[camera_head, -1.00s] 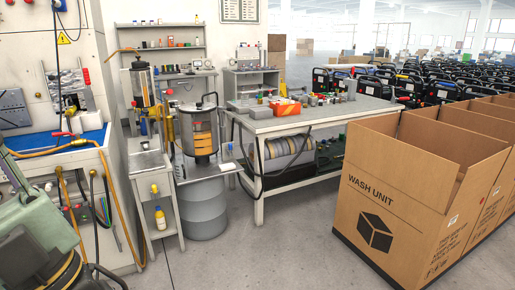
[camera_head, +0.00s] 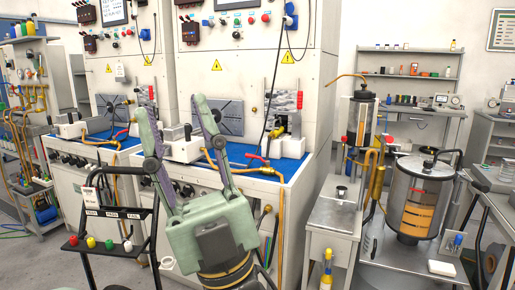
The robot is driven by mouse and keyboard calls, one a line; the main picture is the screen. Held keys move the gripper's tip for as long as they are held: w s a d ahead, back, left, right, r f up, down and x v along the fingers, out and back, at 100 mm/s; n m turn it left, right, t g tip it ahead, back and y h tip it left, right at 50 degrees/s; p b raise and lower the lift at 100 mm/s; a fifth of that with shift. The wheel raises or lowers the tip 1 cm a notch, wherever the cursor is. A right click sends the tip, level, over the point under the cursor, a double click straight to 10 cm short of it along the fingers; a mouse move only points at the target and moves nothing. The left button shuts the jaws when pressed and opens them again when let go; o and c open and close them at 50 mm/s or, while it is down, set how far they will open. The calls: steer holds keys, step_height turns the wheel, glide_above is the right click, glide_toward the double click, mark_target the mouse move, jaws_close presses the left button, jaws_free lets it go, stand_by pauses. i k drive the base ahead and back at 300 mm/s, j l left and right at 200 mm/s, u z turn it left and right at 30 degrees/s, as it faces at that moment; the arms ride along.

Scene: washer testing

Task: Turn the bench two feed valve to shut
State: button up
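Two test benches stand side by side with blue tops: the right bench (camera_head: 296,170) and the left bench (camera_head: 75,148). No bench number is legible, so I cannot tell which is bench two. A red lever handle (camera_head: 257,157) sits on the right bench's top, near a yellow hose (camera_head: 268,171). Another red handle (camera_head: 120,133) shows on the left bench. I cannot read either handle's open or shut position. My gripper (camera_head: 174,104) points up in front of the benches, its two green fingers spread wide with nothing between them.
A black stand (camera_head: 110,213) with coloured knobs is at the lower left, close to my arm. A small grey table (camera_head: 333,216) and a steel tank (camera_head: 420,195) stand right of the benches. A pipe rack (camera_head: 30,105) is far left. Some grey floor is clear.

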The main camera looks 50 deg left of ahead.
mark_target(247, 156)
steer(key=i+u, duration=0.2)
steer(key=i, duration=0.25)
steer(key=i+l+u, duration=0.2)
steer(key=i, duration=0.25)
steer(key=i+u, duration=0.2)
steer(key=i, duration=0.2)
steer(key=i+l+u, duration=0.1)
steer(key=i+u, duration=0.15)
steer(key=u, duration=0.2)
steer(key=i+l+u, duration=0.15)
steer(key=u, duration=0.25)
steer(key=i+l+u, duration=0.25)
steer(key=u, duration=0.2)
steer(key=i+l+u, duration=0.5)
steer(key=u, duration=0.2)
steer(key=i, duration=0.25)
